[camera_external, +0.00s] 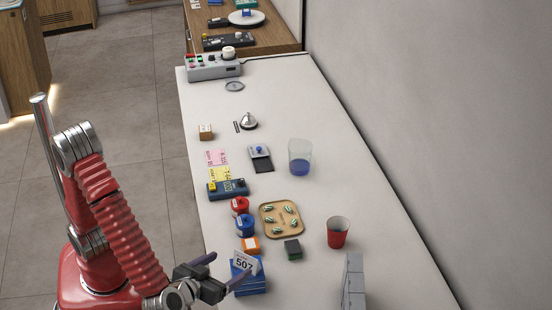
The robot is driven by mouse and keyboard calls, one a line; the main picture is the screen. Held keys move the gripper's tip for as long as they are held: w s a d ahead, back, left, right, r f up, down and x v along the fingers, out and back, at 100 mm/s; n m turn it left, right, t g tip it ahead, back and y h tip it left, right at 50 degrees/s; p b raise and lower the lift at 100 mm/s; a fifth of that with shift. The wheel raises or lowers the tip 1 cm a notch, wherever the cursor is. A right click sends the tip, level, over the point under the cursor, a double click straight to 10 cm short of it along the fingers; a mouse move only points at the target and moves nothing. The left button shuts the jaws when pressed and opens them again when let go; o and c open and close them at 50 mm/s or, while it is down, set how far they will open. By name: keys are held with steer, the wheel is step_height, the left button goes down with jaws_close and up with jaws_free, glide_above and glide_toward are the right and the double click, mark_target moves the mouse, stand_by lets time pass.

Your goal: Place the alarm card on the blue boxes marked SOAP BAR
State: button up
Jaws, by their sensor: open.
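A white card with the black number 507 (245,262) stands tilted on top of a stack of blue boxes (252,287) at the near left edge of the white counter. It is the likeliest alarm card, though no word on it is readable. The lettering on the blue boxes is too small to read. My gripper (230,264) is open beside the card and the stack, one dark finger on each side of the gap. The nearer finger overlaps the stack's left side in view; I cannot tell whether it touches the card or the boxes.
An orange box (250,246), a dark green block (293,250), blue-and-red round containers (244,224) and a wooden tray (268,209) stand just behind the stack. A red cup (338,233) and grey blocks (354,285) are to the right. Counter between stack and grey blocks is clear.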

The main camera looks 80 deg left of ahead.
steer(key=shift+v, duration=0.95)
steer(key=w+r+m+t+h, duration=0.5)
steer(key=w+r+h, duration=0.8)
steer(key=w+r, duration=0.1)
steer(key=s+a+f+m+g+y, duration=0.1)
steer(key=s+a+f+g, duration=0.3)
steer(key=s+a, duration=0.6)
steer(key=s+a+f+m+g+y, duration=0.2)
steer(key=s+a+f, duration=0.4)
steer(key=s+a, duration=0.5)
steer(key=a+m+g, duration=0.1)
steer(key=g, duration=0.1)
steer(key=shift+s+g+y, duration=0.25)
steer(key=shift+g+y, duration=0.05)
steer(key=shift+g, duration=0.1)
